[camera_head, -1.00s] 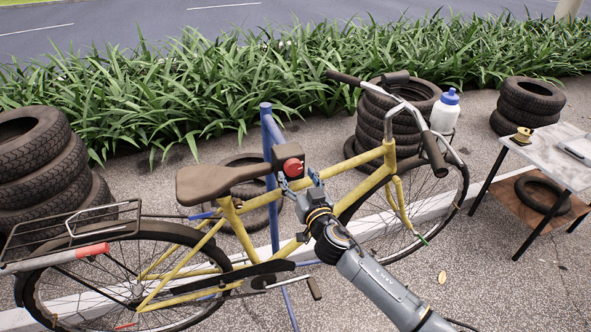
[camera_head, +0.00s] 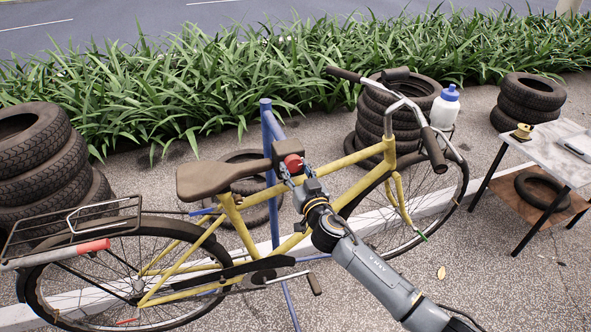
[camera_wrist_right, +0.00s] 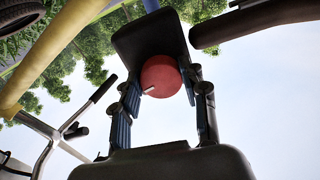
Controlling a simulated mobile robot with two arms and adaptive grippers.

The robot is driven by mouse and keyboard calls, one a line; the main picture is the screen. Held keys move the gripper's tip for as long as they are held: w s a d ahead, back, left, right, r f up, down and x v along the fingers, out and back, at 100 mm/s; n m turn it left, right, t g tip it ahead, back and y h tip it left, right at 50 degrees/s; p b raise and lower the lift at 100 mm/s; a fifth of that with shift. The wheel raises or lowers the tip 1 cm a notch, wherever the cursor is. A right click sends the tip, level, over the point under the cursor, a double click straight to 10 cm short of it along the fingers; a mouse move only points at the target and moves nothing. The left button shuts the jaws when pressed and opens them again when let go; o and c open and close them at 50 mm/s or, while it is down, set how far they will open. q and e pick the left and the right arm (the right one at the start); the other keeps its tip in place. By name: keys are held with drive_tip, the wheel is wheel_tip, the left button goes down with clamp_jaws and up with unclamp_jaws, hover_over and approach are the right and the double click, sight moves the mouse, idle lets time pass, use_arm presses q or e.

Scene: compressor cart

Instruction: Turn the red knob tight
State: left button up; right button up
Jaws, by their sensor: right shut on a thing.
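The red knob (camera_head: 293,163) sits on the dark clamp head of the blue stand (camera_head: 268,140), just behind the yellow bicycle's top tube. My right gripper (camera_head: 291,174) reaches up to it from the lower right and is shut on the knob. In the right wrist view the round knob (camera_wrist_right: 160,76) lies between the two fingers, with the dark clamp block behind it. A small pale mark shows on the knob's lower left. My left gripper is not in view.
The yellow bicycle (camera_head: 240,212) stands across the middle, its saddle (camera_head: 222,178) left of the knob and its handlebar at right. Tyre stacks (camera_head: 45,160) stand at left and behind. A small table (camera_head: 548,150) stands at right.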

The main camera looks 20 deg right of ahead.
drive_tip(key=shift+n, duration=0.3)
drive_tip(key=n, duration=0.2)
drive_tip(key=shift+d+n+b, duration=0.1)
drive_tip(key=shift+n+b, duration=0.2)
drive_tip(key=shift+n, duration=0.1)
drive_tip(key=n, duration=0.8)
drive_tip(key=shift+d+r, duration=0.1)
drive_tip(key=shift+r, duration=0.05)
drive_tip(key=shift+n+p, duration=0.3)
drive_tip(key=shift+n, duration=2)
drive_tip(key=o, duration=1.1)
drive_tip(key=shift+o, duration=0.2)
drive_tip(key=s, duration=1.2)
drive_tip(key=shift+d, duration=0.2)
